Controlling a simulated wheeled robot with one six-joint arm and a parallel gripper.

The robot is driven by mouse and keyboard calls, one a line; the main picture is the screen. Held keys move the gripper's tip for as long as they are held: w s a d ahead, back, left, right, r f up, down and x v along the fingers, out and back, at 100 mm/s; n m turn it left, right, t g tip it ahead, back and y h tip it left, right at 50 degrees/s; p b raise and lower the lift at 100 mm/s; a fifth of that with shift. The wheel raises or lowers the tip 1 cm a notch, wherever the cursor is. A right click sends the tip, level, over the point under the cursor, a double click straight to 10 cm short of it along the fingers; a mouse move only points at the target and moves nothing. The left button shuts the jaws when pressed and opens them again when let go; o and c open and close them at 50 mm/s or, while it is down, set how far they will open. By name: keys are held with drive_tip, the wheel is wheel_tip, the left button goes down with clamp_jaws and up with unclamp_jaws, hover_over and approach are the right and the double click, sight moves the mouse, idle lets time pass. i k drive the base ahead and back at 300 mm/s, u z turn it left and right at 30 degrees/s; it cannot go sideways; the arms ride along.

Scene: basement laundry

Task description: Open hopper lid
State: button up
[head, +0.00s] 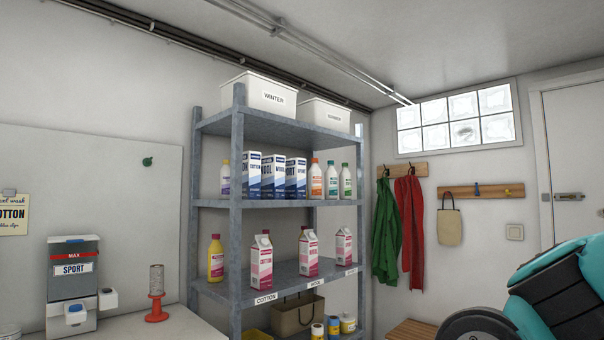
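A grey hopper (74,290) stands on the pale worktop at the left of the head view. It has a red MAX line, a white SPORT label and white and blue parts near its base. Its grey lid (77,239) lies across the top and looks shut, with a small blue and white piece on it. My gripper is not in view. Only a teal and dark part of my arm shows at the lower right, far from the hopper.
A red-based stand with a wire cylinder (156,285) is right of the hopper on the worktop (183,325). A grey metal shelf (275,207) holds several bottles, cartons and white bins. Coats hang on the far wall above a wooden bench (412,330).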

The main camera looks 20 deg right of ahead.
sight(77, 239)
drive_tip(key=u, duration=1.7)
drive_tip(key=i, duration=1.9)
drive_tip(key=z, duration=1.85)
